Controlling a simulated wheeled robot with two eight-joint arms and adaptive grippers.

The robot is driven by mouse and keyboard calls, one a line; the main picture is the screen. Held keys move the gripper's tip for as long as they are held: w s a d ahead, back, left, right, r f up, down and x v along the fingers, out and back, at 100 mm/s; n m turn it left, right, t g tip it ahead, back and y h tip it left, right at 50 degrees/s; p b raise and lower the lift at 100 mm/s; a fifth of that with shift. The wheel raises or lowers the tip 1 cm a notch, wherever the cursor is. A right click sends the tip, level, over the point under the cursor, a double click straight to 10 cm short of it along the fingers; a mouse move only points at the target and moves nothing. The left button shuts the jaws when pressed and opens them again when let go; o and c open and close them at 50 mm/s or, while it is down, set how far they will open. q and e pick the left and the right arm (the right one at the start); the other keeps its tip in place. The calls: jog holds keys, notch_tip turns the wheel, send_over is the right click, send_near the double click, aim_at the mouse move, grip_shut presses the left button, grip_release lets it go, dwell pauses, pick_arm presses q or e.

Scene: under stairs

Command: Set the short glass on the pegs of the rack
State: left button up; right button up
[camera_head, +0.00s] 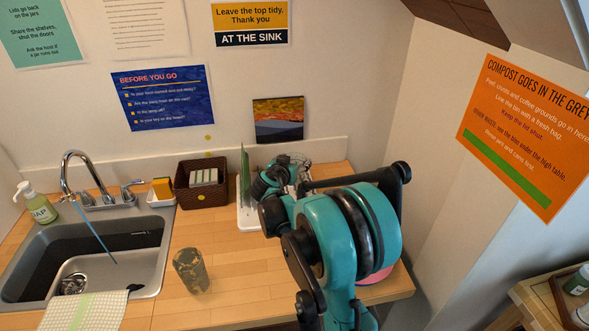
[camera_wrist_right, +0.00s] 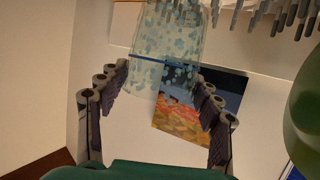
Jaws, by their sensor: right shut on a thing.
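My right gripper (camera_head: 284,168) is over the rack at the back of the counter, mostly behind my own arm. In the right wrist view, its fingers (camera_wrist_right: 160,82) are shut on the short glass (camera_wrist_right: 165,45), a clear tumbler with pale blue-green speckles. The rack (camera_head: 246,216) is white, largely hidden by my arm in the head view. Its grey pegs (camera_wrist_right: 288,18) show along the top of the upside-down wrist view, close to the glass; the glass overlaps some of them. Whether they touch cannot be told. My left gripper is not in view.
A green plate (camera_head: 245,176) stands edge-on in the rack; a green disc (camera_wrist_right: 304,115) is close at the wrist view's right edge. A brown-patterned tumbler (camera_head: 190,271) stands on the counter. A basket (camera_head: 202,196) and sink (camera_head: 130,233) are left. A framed picture (camera_head: 278,120) stands behind.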

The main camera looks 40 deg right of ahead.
notch_tip(320, 180, down, 2)
jog(key=shift+w+f, duration=0.1)
jog(key=o, duration=1.4)
jog(key=shift+f+b, duration=0.1)
jog(key=shift+b, duration=0.25)
jog(key=o, duration=0.5)
